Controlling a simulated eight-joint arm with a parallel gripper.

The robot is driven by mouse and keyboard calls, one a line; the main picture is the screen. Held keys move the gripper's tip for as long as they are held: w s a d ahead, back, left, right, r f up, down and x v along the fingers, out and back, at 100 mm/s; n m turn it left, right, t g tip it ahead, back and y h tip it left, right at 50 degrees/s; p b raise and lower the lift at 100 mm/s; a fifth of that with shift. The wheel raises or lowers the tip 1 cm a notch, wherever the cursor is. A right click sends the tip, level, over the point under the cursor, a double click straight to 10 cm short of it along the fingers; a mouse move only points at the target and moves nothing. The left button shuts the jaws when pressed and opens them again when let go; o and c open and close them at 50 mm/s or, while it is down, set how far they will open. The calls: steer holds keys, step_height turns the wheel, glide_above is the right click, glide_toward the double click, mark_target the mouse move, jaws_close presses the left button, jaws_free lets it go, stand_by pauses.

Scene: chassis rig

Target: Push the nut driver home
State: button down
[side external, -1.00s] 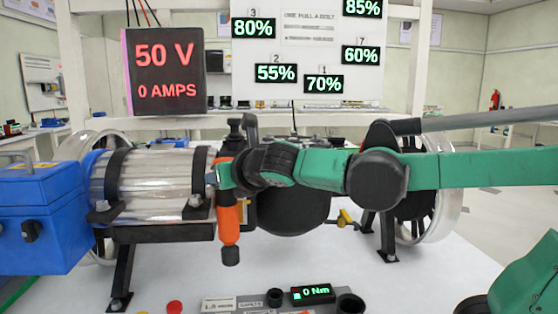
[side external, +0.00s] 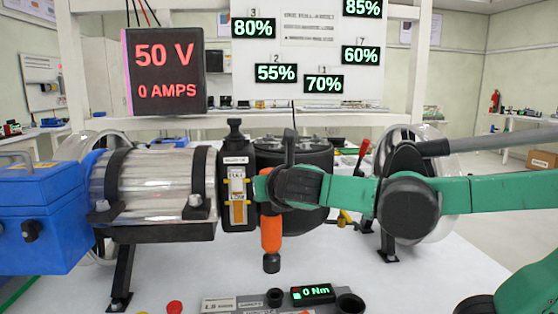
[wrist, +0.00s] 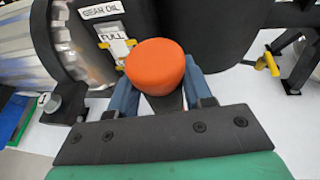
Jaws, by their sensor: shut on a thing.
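The nut driver is an orange-handled tool with a dark end (side external: 271,235). It hangs upright below my gripper (side external: 264,188) in the side view, in front of the black drum. In the wrist view its round orange end (wrist: 155,66) sits between the blue fingers of my gripper (wrist: 157,95), which are shut on it. The driver is above the table and to the right of the black gear oil housing (side external: 236,195). The housing's label and sight window (wrist: 115,38) also show in the wrist view.
A clear ribbed cylinder (side external: 150,180) and a blue box (side external: 42,218) are at left. On the table are a 0 Nm readout (side external: 313,293), a grey tray (side external: 235,304) and a red button (side external: 174,307).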

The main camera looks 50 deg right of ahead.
steer(key=s+d+f+m+g+h, duration=0.1)
steer(key=s+d+m+g+h, duration=0.4)
steer(key=s, duration=0.8)
steer(key=d+m+g, duration=0.2)
steer(key=m+g, duration=0.1)
steer(key=shift+f, duration=0.25)
steer(key=shift+f, duration=4.4)
steer(key=shift+c, duration=1.4)
jaws_free()
